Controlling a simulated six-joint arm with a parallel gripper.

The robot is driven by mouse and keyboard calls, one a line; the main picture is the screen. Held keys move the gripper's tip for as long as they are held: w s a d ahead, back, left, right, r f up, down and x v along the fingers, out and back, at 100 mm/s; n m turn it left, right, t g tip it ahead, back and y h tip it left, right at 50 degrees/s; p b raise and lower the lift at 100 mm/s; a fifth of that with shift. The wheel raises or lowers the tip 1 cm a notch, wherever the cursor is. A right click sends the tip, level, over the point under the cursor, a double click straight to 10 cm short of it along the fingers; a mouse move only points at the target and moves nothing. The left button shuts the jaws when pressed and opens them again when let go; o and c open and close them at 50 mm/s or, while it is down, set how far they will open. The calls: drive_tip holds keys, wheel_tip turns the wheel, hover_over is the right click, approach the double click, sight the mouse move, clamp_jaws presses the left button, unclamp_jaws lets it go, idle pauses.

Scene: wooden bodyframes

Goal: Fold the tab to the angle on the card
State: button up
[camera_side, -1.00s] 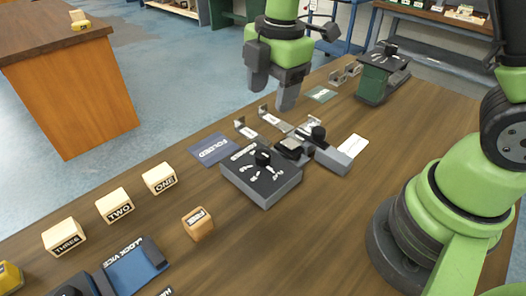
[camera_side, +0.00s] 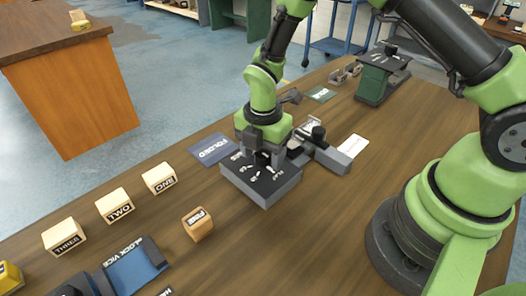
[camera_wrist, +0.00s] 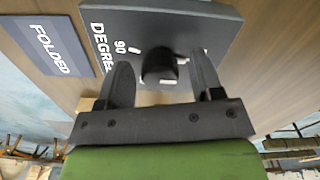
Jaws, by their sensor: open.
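My gripper (camera_side: 262,166) is lowered over the dark dial box (camera_side: 262,194). In the wrist view the open fingers of the gripper (camera_wrist: 161,64) stand on either side of the black knob (camera_wrist: 158,70), with a gap showing on both sides. The box top (camera_wrist: 200,30) shows "DEGREES" and "90" there; the knob's pointer setting is not clear. The grey bending device (camera_side: 331,158) stands right of the box. A white card (camera_side: 353,145) lies beside it, its writing unreadable. The blue "FOLDED" mat (camera_side: 212,149) is left of the box. The tabs near the device are hidden behind my gripper.
Blocks marked ONE (camera_side: 159,179), TWO (camera_side: 115,206) and THREE (camera_side: 64,237) line the left table edge. A small wooden block (camera_side: 198,224) and a blue block vice (camera_side: 135,268) are nearer. A green stand (camera_side: 378,80) is at the back. The front middle of the table is clear.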

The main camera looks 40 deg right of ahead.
drive_tip(key=shift+f, duration=0.1)
drive_tip(key=c, duration=0.9)
